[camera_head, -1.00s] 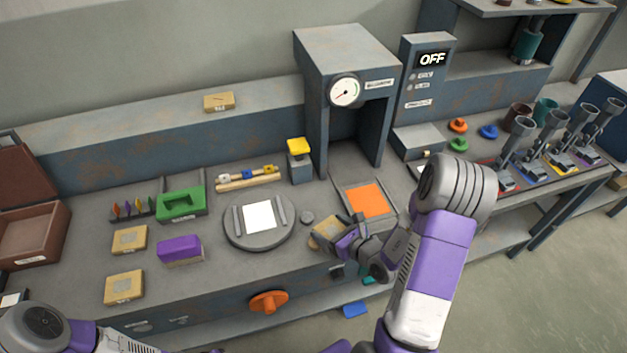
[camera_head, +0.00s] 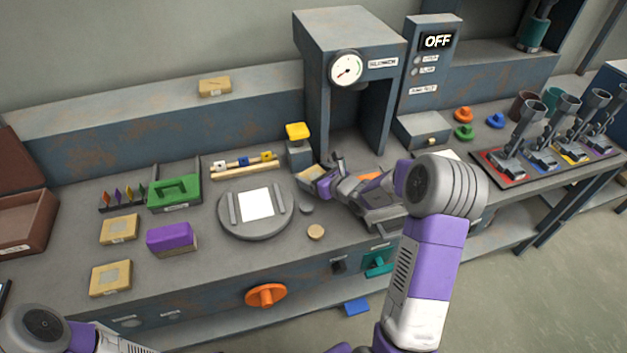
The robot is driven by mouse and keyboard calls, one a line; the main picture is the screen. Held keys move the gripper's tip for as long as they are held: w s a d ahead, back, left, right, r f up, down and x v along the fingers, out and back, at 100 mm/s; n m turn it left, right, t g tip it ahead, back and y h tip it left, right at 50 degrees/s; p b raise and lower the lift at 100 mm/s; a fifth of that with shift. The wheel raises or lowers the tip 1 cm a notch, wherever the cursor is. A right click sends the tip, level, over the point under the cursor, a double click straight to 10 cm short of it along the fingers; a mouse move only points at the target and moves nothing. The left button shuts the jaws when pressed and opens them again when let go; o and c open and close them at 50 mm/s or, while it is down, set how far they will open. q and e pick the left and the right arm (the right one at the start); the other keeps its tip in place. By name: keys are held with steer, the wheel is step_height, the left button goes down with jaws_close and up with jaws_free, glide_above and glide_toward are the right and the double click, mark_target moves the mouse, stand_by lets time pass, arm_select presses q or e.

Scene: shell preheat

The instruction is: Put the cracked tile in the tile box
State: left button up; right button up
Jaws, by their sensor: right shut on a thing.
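My right gripper (camera_head: 320,180) is shut on a tan block-like tile (camera_head: 307,173), partly hidden by the fingers, beside the orange square under the gauge press. Two tan tiles with grey patches lie at the left of the bench, one farther back (camera_head: 119,229) and one nearer (camera_head: 110,278). Another tan tile (camera_head: 214,87) with a small dark mark lies on the back ledge. I cannot tell for sure which one is cracked. An open brown box (camera_head: 27,235) with a label too small to read stands at the far left. My left gripper is out of view.
The gauge press (camera_head: 315,110) rises behind my right gripper. Levers (camera_head: 530,128) stand at the right.

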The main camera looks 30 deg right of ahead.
steer(key=shift+w+d+r, duration=0.1)
steer(key=shift+w+d, duration=0.1)
steer(key=shift+w, duration=0.6)
step_height(320, 180, down, 4)
steer(key=shift+r+b, duration=0.15)
steer(key=shift+b, duration=0.6)
steer(key=shift+r, duration=0.1)
steer(key=shift+f, duration=0.2)
steer(key=o, duration=0.9)
steer(key=shift+o, duration=0.6)
steer(key=shift+s, duration=0.1)
steer(key=shift+r, duration=0.1)
